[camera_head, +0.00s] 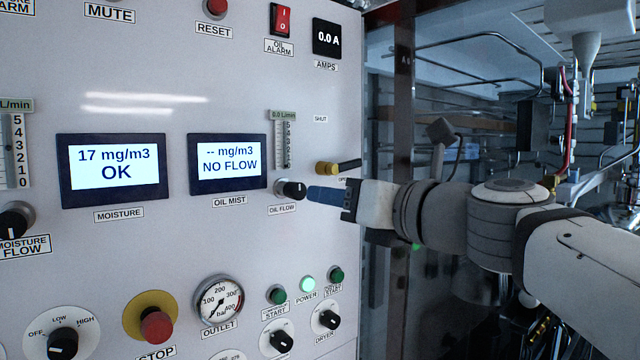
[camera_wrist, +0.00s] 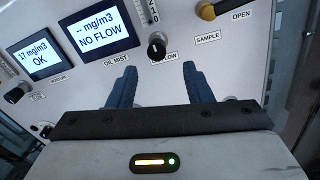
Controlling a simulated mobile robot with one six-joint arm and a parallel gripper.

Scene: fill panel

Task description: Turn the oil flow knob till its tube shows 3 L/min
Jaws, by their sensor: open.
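The oil flow knob (camera_head: 289,190) is a black round knob with a white mark, above the OIL FLOW label at the right of the panel. It also shows in the wrist view (camera_wrist: 157,46), beyond and between my fingertips. Its tube (camera_head: 281,146) stands above it, with a green display reading 0.0 L/min. The oil mist screen (camera_head: 228,163) reads "-- mg/m3 NO FLOW". My gripper (camera_wrist: 160,75) is open, its blue fingers on either side of the knob's line in the wrist view. In the head view its blue fingers (camera_head: 327,194) are just right of the knob. Contact cannot be told.
A yellow valve with a black handle (camera_head: 347,165) sits close above my fingers. The moisture screen (camera_head: 112,169), moisture flow knob (camera_head: 14,221), red stop button (camera_head: 157,326) and outlet gauge (camera_head: 218,300) are elsewhere on the panel. Pipes fill the area at right.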

